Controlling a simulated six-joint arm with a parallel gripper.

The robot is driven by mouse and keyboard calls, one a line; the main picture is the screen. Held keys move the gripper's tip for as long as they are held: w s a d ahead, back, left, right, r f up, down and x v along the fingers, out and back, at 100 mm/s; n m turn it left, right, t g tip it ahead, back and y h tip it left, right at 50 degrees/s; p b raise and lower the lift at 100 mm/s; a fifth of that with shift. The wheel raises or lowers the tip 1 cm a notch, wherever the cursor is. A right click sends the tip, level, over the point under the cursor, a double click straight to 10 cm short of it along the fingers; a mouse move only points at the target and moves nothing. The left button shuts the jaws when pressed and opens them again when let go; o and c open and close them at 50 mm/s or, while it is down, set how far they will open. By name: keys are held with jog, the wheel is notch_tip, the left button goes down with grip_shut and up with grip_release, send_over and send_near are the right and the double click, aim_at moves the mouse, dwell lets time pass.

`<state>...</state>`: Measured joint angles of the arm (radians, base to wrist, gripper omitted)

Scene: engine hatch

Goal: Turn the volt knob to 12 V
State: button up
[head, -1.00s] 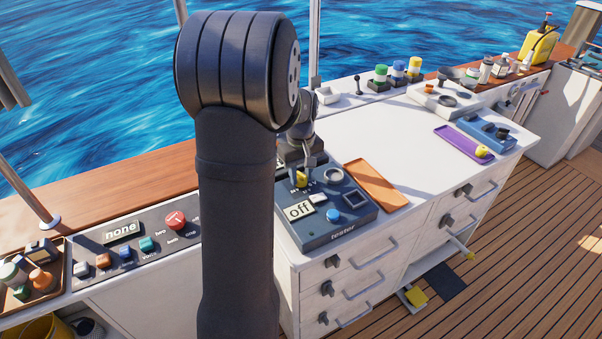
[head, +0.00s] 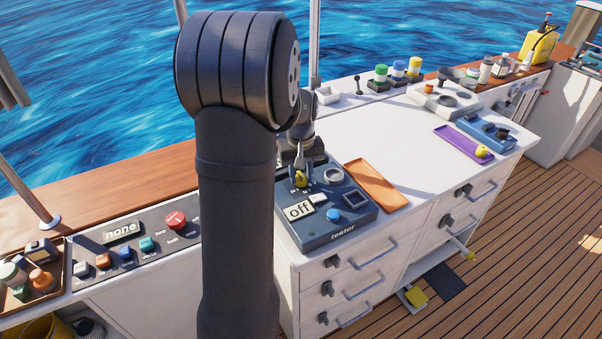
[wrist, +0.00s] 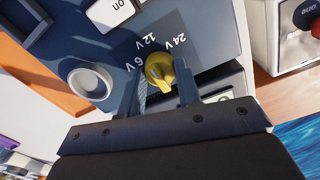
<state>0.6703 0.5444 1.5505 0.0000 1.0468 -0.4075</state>
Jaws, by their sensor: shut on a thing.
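The volt knob (wrist: 160,72) is yellow and sits on the blue tester (wrist: 108,52). The labels 6 V, 12 V and 24 V (wrist: 160,43) are printed beside it; I cannot tell for sure which one its pointer faces. My gripper (wrist: 162,86) is at the knob, with its fingers on both sides, shut on it. In the head view the knob (head: 301,180) shows below my gripper (head: 300,168), partly covered by the fingers.
The tester also has a round ring (head: 333,175), a blue button (head: 333,214) and a dark socket (head: 354,199). An orange tray (head: 376,186) lies to its right. A panel with a red knob (head: 175,218) stands at left. The white worktop (head: 410,145) behind is mostly clear.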

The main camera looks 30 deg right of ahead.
aim_at(301, 174)
jog(key=o, duration=1)
notch_tip(301, 174, up, 17)
jog(key=shift+r, duration=0.2)
notch_tip(301, 174, down, 18)
jog(key=shift+r, duration=0.25)
dwell(0.4)
